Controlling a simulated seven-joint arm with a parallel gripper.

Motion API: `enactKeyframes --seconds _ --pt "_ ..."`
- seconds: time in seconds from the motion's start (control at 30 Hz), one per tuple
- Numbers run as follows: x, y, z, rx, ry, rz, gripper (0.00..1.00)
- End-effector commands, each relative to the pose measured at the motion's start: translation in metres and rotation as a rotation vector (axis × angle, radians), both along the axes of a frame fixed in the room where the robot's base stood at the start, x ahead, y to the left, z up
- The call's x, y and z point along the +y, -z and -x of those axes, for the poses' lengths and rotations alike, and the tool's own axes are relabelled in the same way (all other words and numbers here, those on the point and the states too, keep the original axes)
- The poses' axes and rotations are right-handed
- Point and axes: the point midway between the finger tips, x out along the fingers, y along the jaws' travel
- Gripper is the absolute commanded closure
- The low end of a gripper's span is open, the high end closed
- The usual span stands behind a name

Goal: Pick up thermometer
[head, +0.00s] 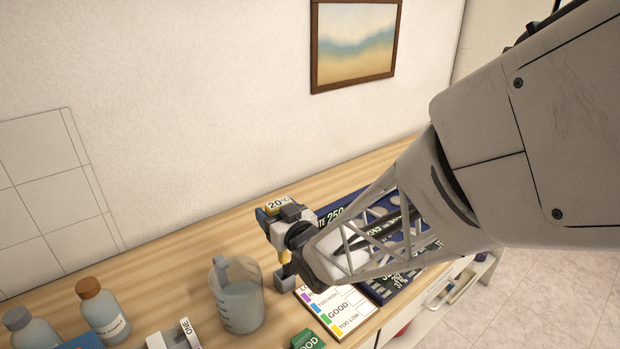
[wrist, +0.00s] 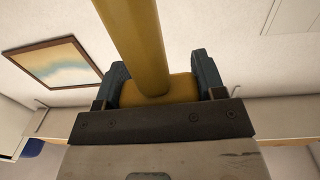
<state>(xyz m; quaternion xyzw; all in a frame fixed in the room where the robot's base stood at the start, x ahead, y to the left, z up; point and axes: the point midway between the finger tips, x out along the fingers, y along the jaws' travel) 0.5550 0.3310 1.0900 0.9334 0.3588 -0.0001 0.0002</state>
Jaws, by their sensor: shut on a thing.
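The thermometer is the yellow thing held in my gripper (wrist: 160,72). In the wrist view its thick yellow stem (wrist: 130,40) runs up from a wider yellow part that sits between the two dark fingers. In the head view my gripper (head: 274,222) is over the wooden counter beyond the measuring jug. A yellow-edged face reading "20°C" (head: 278,204) shows just past the fingers, and a small yellow piece shows below them. The fingers and wrist hide much of the thermometer, and I cannot tell whether it touches the counter.
A clear jug (head: 238,297) stands left of my gripper. Two bottles, one orange-capped (head: 103,311), are at the lower left. A colour chart (head: 336,309) and dark blue boards (head: 384,290) lie under my arm. The counter (head: 150,272) is bare along the wall at left.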

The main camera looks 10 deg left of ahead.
Motion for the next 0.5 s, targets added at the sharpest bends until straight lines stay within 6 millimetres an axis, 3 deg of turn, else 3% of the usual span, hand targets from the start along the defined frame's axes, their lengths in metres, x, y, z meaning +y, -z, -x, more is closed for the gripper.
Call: enactKeyframes --seconds 0.2,0.5 --pt "0.0 -0.019 0.0 -0.001 0.0 -0.001 0.6" --pt "0.0 -0.022 0.0 0.0 0.0 0.0 0.6"
